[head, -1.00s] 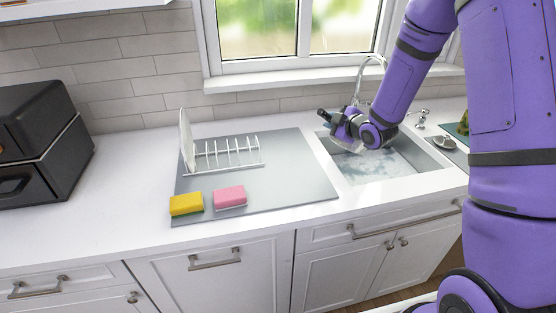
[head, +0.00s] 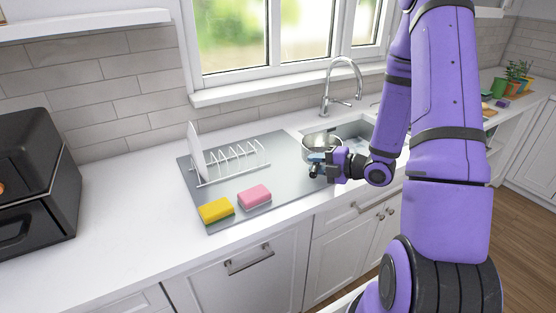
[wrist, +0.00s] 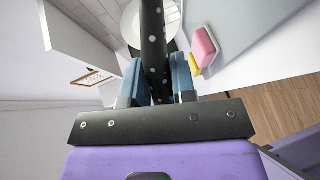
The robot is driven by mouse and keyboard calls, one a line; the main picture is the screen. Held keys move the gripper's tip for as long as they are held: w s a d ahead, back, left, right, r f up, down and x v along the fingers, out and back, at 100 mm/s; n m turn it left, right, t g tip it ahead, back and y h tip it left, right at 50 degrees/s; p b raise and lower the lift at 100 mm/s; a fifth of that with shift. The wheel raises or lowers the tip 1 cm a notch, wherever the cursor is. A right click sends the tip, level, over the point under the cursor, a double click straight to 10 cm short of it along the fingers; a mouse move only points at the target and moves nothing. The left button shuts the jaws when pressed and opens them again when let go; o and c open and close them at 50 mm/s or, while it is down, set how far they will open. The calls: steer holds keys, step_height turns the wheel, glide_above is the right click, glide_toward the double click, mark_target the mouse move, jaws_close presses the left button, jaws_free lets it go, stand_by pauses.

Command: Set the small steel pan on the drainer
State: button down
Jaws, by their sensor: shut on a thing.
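The small steel pan (head: 318,142) is a shiny round vessel, seen in the head view at the left edge of the sink (head: 352,130). My gripper (head: 318,168) is at its near side, shut on the pan's handle. In the wrist view the dark, white-spotted handle (wrist: 154,45) runs between my blue fingers (wrist: 158,85). The pan appears held up, but its exact height is unclear. The drainer (head: 285,180) is a flat grey board left of the sink. A white wire rack (head: 232,165) with an upright white plate (head: 196,150) stands on it.
A yellow sponge (head: 216,209) and a pink sponge (head: 254,195) lie along the drainer's front. The drainer is bare between the pink sponge, the rack and the pan. A curved tap (head: 328,90) stands behind the sink. A black appliance (head: 40,200) is at far left.

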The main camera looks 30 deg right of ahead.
steer(key=shift+w+a+f, duration=0.75)
steer(key=shift+w+f, duration=0.05)
steer(key=shift+w, duration=1.6)
steer(key=shift+w+a+f, duration=0.8)
steer(key=shift+w+f, duration=0.05)
steer(key=shift+w, duration=1.5)
steer(key=shift+w+a+f, duration=0.75)
steer(key=shift+w+f, duration=0.05)
steer(key=shift+w, duration=1.6)
steer(key=shift+f, duration=0.2)
steer(key=c, duration=0.9)
jaws_free()
steer(key=shift+c, duration=0.2)
steer(key=shift+r, duration=0.1)
